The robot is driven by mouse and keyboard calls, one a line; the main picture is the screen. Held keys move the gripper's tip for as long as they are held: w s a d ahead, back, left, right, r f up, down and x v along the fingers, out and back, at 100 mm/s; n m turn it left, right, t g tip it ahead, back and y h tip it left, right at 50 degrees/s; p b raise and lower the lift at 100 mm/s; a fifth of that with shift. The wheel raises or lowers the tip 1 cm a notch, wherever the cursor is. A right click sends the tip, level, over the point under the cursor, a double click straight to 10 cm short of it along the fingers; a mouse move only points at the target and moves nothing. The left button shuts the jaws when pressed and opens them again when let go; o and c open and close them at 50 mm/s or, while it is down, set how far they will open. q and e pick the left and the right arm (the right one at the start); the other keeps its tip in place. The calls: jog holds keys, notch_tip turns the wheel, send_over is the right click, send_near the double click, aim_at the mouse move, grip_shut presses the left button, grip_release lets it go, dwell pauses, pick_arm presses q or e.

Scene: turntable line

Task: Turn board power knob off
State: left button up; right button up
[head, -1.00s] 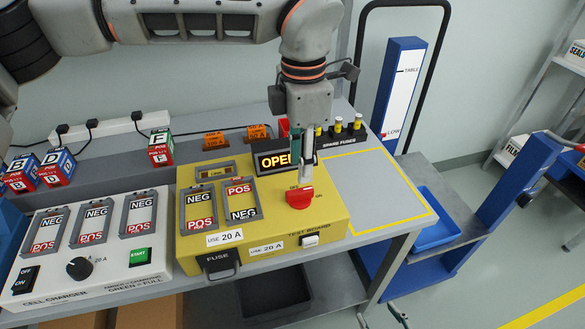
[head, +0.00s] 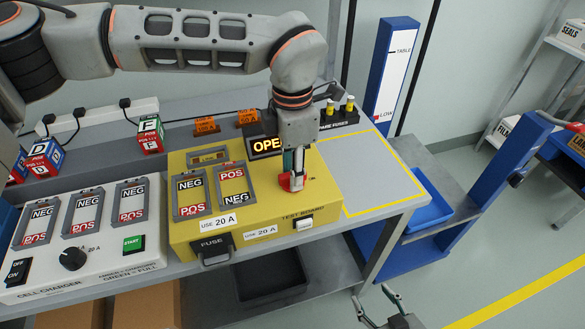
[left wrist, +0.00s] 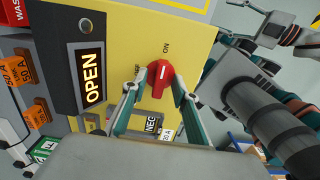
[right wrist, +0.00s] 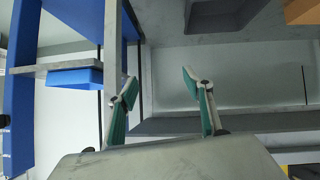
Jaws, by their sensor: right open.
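The red power knob (head: 286,182) sits on the yellow test board (head: 270,214). In the left wrist view the knob (left wrist: 160,78) has a white mark towards the printed ON label. My left gripper (head: 297,182) points down at the knob. Its fingers (left wrist: 159,74) stand on both sides of it, very close; whether they press on it I cannot tell. The display (head: 267,145) is partly hidden by my left arm; in the left wrist view it reads OPEN (left wrist: 92,78). My right gripper (right wrist: 160,76) is open and empty, low in front of the bench.
Two cell slots and a fuse handle (head: 214,250) are on the board left of the knob. A white cell charger (head: 95,262) stands further left. Spare fuses (head: 340,110) stand behind. The yellow-outlined bench area (head: 365,175) to the right is clear.

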pick_arm(q)
grip_shut()
jog(key=shift+n, duration=0.3)
jog(key=shift+r+n+p, duration=0.15)
jog(key=shift+n+p, duration=0.25)
jog(key=shift+n, duration=0.5)
jog(key=n, duration=0.4)
jog(key=shift+n+p, duration=0.3)
jog(key=shift+p, duration=0.1)
jog(key=n, duration=1)
jog(key=shift+n, duration=0.4)
